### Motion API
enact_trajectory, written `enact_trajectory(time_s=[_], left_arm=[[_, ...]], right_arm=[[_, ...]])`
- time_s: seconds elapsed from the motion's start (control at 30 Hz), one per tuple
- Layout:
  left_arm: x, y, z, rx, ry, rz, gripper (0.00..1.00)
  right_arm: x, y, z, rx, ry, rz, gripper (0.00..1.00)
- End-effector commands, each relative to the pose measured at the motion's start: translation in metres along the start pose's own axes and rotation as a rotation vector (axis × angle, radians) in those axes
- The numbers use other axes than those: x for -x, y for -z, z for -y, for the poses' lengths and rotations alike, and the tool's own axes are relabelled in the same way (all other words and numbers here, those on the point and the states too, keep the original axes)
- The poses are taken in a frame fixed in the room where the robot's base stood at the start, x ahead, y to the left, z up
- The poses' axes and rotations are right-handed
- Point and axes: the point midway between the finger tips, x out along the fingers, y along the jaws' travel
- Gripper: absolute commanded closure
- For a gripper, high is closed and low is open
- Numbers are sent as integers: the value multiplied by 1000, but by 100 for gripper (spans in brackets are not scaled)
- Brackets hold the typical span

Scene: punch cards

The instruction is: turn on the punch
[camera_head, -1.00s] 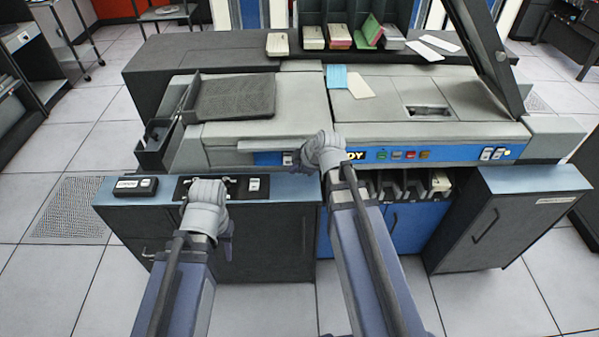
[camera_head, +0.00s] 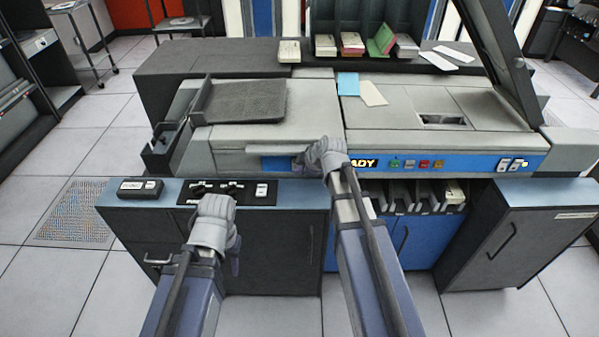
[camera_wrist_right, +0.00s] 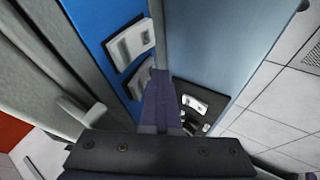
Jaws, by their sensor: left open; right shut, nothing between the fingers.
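The card punch is a grey and blue machine (camera_head: 420,112) with a blue control strip (camera_head: 456,162) along its front. The right wrist view shows two white rocker switches, one (camera_wrist_right: 130,45) above the other (camera_wrist_right: 139,78), on a blue panel (camera_wrist_right: 97,28). My right gripper (camera_wrist_right: 159,74) is shut and empty, its tip close beside the lower switch; I cannot tell if it touches. In the head view my right gripper (camera_head: 299,162) is at the strip's left end, hiding part of it. My left gripper (camera_head: 235,252) is low before the cabinet, its fingers mostly hidden by its wrist.
A black plate with knobs and a white switch (camera_head: 261,190) lies on the lower ledge, with a small black box (camera_head: 140,187) to its left. A raised ledge (camera_head: 275,150) overhangs near my right gripper. Card stacks (camera_head: 352,44) stand behind. Floor in front is clear.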

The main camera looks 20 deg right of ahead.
Motion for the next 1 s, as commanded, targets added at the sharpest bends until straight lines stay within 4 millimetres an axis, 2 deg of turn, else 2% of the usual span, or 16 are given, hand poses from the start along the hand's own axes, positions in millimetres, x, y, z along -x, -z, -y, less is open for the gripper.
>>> enact_trajectory(time_s=[0.27,0.63,1.0], left_arm=[[3,0,0,0,0,0,55],[18,-1,2,0,0,0,55],[18,-1,2,0,0,0,55]], right_arm=[[2,1,-2,-1,3,1,100],[14,7,-10,-1,2,1,100],[13,7,-9,-1,1,1,100]])
